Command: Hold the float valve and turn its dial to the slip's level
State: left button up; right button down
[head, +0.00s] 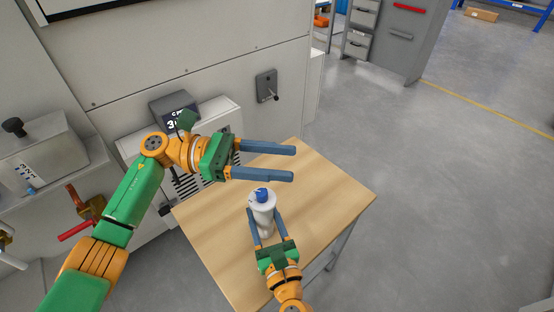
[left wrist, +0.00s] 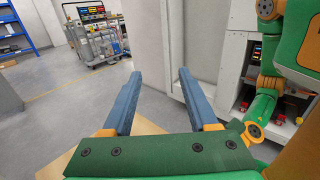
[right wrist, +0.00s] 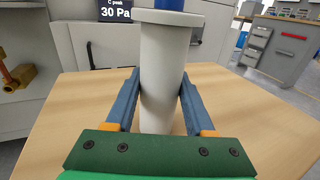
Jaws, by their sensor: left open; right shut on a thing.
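The float valve is a pale grey-white cylinder (head: 263,217) with a blue dial (head: 262,194) on top. It is upright over the wooden table; I cannot tell whether its base touches the top. My right gripper (head: 265,213) is shut on its body, one finger on each side, as the right wrist view (right wrist: 160,80) shows. My left gripper (head: 292,163) is open and empty, above and behind the valve, its fingers pointing right. A dark panel (right wrist: 115,9) in the right wrist view reads "C peak 30 Pa". In the head view my left arm partly hides it. Any marks on the dial are unreadable.
The wooden table (head: 325,200) is bare around the valve. Grey cabinets stand behind it, with a wall switch (head: 267,86). A red-handled brass valve (head: 85,212) is at left. Open floor (head: 450,190) lies to the right.

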aim_at(267, 192)
pick_arm(q)
jog(key=a+f+n+t, duration=0.1)
jog(key=a+f+t, duration=0.1)
jog(key=a+f+n+t+h, duration=0.1)
jog(key=a+f+n+t, duration=0.1)
jog(key=f, duration=0.1)
jog(key=shift+n+t, duration=0.3)
jog(key=shift+t, duration=0.1)
jog(key=s+a+f+n+t+y, duration=0.25)
jog(key=a+f+n+t, duration=0.2)
jog(key=a+t, duration=0.25)
jog(key=x, duration=1.1)
jog(key=shift+s+d+f, duration=0.15)
jog(key=shift+d+f, duration=0.1)
jog(key=shift+d, duration=0.25)
grip_shut()
